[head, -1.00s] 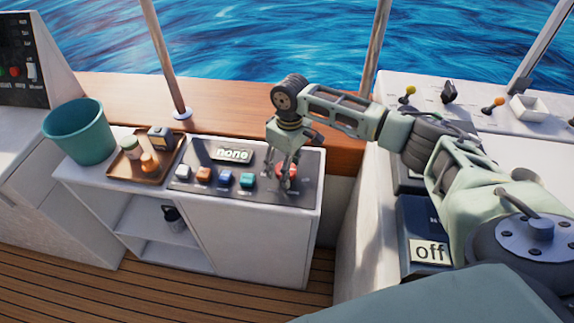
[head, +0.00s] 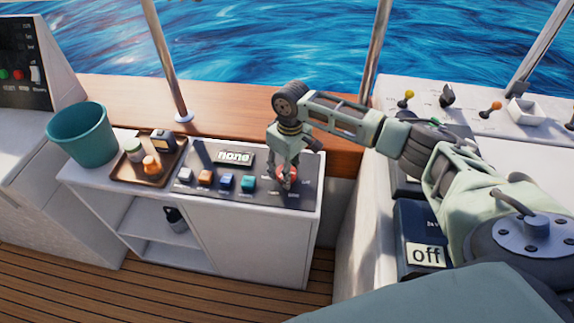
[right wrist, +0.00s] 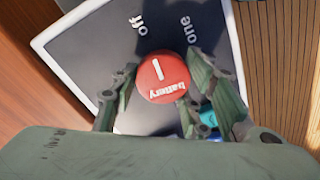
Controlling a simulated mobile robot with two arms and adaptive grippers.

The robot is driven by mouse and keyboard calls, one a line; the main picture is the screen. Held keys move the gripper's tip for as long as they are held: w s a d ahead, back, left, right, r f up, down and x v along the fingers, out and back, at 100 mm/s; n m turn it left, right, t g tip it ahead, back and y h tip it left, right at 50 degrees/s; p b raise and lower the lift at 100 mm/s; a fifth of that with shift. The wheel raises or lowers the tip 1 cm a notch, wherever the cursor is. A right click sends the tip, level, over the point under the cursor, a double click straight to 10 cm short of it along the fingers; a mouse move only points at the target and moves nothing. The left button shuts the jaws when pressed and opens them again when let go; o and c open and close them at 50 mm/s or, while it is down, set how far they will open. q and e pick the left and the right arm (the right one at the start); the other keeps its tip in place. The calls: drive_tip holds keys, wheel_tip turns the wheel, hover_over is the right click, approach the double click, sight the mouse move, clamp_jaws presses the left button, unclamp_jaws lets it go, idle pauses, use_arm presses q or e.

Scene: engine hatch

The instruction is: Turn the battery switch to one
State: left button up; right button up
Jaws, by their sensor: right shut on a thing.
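My right gripper (head: 287,181) comes down from above onto the knob, which shows red behind the fingers in the head view. In the right wrist view the fingers (right wrist: 160,95) are shut on the knob, one at each side. My left gripper is not in view.
A brown tray (head: 120,178) with small items and a teal bucket (head: 83,137) stand to the left.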

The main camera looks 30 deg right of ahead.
sight(292, 172)
drive_tip(key=m+p, duration=0.2)
drive_tip(key=p, duration=0.1)
drive_tip(key=m+p, duration=0.3)
drive_tip(key=p, duration=0.1)
drive_tip(key=m+p, duration=0.2)
drive_tip(key=p, duration=0.2)
drive_tip(key=shift+s+d+r+m, duration=0.1)
drive_tip(key=shift+s+r+m, duration=0.1)
drive_tip(key=shift+r+m, duration=0.15)
drive_tip(key=shift+f+m+t+p, duration=0.15)
drive_tip(key=shift+m+p, duration=0.65)
drive_tip(key=shift+m, duration=0.05)
drive_tip(key=shift+f+m+t+p, duration=0.15)
drive_tip(key=shift+m+p, duration=0.6)
drive_tip(key=shift+m, duration=0.05)
drive_tip(key=shift+d, duration=0.1)
drive_tip(key=o, duration=1.1)
drive_tip(key=shift+s, duration=0.1)
drive_tip(key=r, duration=1.2)
drive_tip(key=shift+s+d, duration=0.15)
drive_tip(key=shift+d, duration=0.1)
